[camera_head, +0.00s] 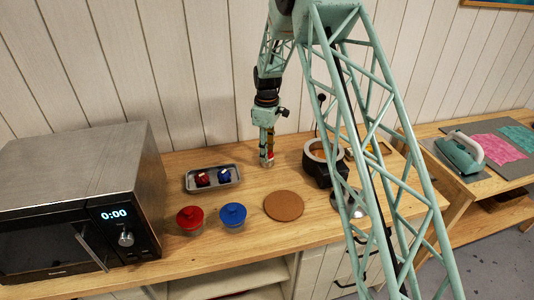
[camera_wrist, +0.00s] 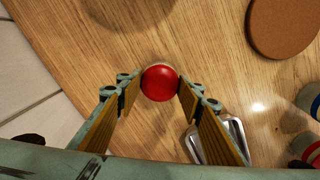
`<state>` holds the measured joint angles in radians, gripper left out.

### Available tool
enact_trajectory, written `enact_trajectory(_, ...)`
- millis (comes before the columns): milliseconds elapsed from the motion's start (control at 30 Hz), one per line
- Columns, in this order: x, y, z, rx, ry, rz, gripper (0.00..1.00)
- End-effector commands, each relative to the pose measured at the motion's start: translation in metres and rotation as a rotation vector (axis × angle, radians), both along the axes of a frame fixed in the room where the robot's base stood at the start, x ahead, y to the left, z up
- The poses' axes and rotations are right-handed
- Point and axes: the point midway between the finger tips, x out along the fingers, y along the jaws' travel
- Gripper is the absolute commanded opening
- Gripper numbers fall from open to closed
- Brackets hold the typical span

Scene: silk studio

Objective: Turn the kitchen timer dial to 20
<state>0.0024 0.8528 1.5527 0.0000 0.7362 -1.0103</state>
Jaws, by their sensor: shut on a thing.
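The kitchen timer, seen in the wrist view as a round red dial (camera_wrist: 159,83) with a pale rim just showing at its far edge, stands on the wooden counter. My gripper (camera_wrist: 158,92) has its two fingers on either side of the red dial and is shut on it. In the head view my gripper (camera_head: 267,158) points down at the back of the counter, and only a little red of the timer (camera_head: 271,154) shows beside the fingers. No numbers or pointer on the dial can be read.
Left of the gripper lies a metal tray (camera_head: 213,187) with a red and a blue item. In front stand a red-lidded pot (camera_head: 190,218), a blue-lidded pot (camera_head: 232,216) and a cork mat (camera_head: 284,206). A microwave (camera_head: 85,205) showing 0:00 is at left; a dark appliance (camera_head: 318,170) is at right.

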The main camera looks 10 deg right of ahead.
Motion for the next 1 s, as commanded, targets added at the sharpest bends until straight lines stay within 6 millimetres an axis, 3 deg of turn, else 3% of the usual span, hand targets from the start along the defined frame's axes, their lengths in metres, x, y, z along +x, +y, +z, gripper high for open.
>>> enact_trajectory(800, -0.0001, 0.0004, -0.0001, 0.0, -0.001, -0.621, 0.24)
enact_trajectory(1000, -0.0002, 0.0005, 0.0004, 0.0, 0.0, -0.656, 0.24)
